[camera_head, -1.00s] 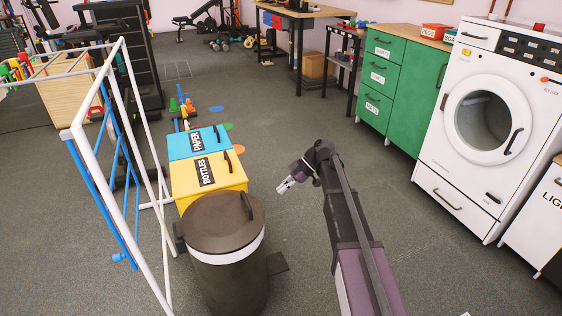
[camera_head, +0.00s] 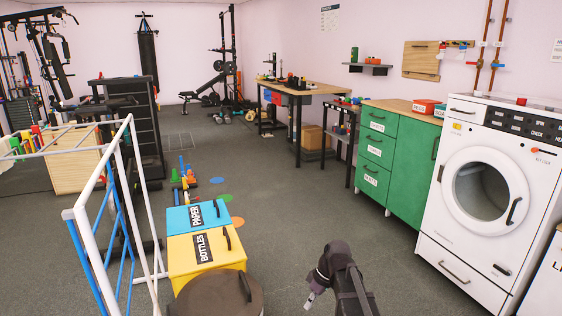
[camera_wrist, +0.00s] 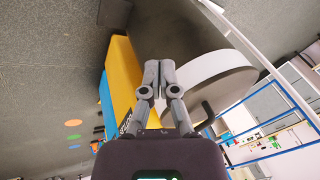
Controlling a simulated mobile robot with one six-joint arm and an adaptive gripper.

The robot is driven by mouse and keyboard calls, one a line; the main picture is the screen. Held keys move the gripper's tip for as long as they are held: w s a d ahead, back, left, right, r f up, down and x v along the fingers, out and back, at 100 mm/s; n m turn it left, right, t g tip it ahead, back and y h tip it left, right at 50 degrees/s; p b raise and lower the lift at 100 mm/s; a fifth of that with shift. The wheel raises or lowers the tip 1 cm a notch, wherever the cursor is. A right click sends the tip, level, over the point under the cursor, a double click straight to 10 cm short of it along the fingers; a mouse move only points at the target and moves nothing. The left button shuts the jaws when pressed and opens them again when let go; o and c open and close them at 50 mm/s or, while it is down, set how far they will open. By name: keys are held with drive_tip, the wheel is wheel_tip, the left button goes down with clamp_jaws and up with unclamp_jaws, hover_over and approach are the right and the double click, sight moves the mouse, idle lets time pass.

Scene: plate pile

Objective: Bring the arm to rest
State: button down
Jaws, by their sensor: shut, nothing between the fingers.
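My gripper (camera_head: 312,298) is at the bottom of the head view, to the right of the dark round bin (camera_head: 222,297) and in front of the yellow box. In the wrist view my gripper (camera_wrist: 159,66) has its two fingers together, with nothing between them. The dark bin with a white band (camera_wrist: 222,77) lies beyond the fingertips there, apart from them as far as I can tell.
A yellow BOTTLES box (camera_head: 223,261) and a blue PAPER box (camera_head: 181,217) stand left of my arm. A white rack (camera_head: 139,170) is further left. A green cabinet (camera_head: 402,180) and a white washing machine (camera_head: 478,187) stand right. The floor between is clear.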

drive_tip(key=s+d+m+t+h, duration=0.2)
drive_tip(key=s+d+m+h, duration=0.2)
drive_tip(key=s+d+m, duration=0.5)
wheel_tip(320, 180, up, 37)
drive_tip(key=m+p, duration=0.1)
drive_tip(key=p, duration=3.8)
drive_tip(key=shift+s+a+r+h, duration=0.2)
drive_tip(key=shift+s+a+h, duration=0.05)
drive_tip(key=shift+a+h, duration=0.05)
